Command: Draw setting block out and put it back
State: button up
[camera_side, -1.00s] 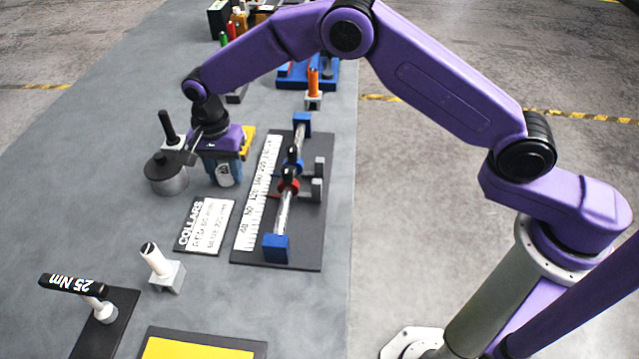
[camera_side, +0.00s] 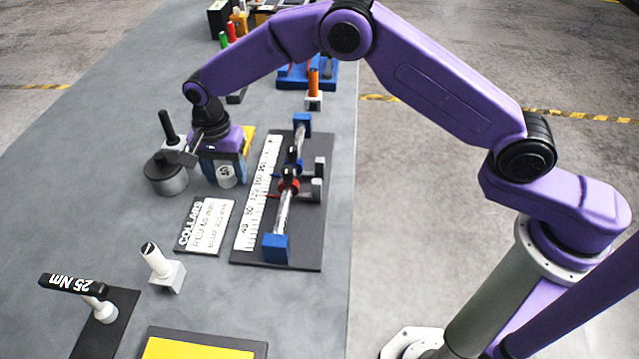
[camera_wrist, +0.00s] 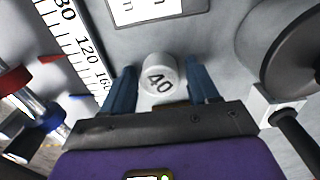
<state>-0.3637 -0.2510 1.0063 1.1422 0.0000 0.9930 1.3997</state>
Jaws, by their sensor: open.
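A pale round block marked 40 (camera_side: 227,174), which I take to be the setting block, shows at my gripper beside the ruler. It also shows in the wrist view (camera_wrist: 158,76), top face toward the camera. My gripper (camera_wrist: 162,70) is open, with one blue finger on each side of the block. A narrow gap shows between each finger and the block. In the side view my gripper (camera_side: 222,168) points down around it. The block's lower part and what it rests on are hidden.
To the right, a dark base (camera_side: 306,258) carries a ruler (camera_side: 259,200) and a rod with a red collar (camera_side: 288,186). A grey lidded pot (camera_side: 168,180) stands close on the left. A COLLARS card (camera_side: 207,226) lies in front. Bare bench is at far left.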

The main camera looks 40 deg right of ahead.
jog(key=shift+r, duration=3.95)
jog(key=shift+s, duration=0.1)
jog(key=shift+s+d+r, duration=0.1)
jog(key=shift+s+r, duration=0.1)
jog(key=shift+r, duration=0.1)
jog(key=s+d+r+n, duration=0.4)
jog(key=s+d+n, duration=0.1)
jog(key=s, duration=0.3)
jog(key=s+d+r+n, duration=0.3)
jog(key=s+d+n, duration=0.25)
jog(key=s, duration=0.25)
jog(key=s+d+f+n, duration=0.1)
jog(key=s+d+n, duration=1)
jog(key=s+d, duration=0.6)
jog(key=s, duration=0.3)
jog(key=shift+s+d+f, duration=0.2)
jog(key=shift+d, duration=0.1)
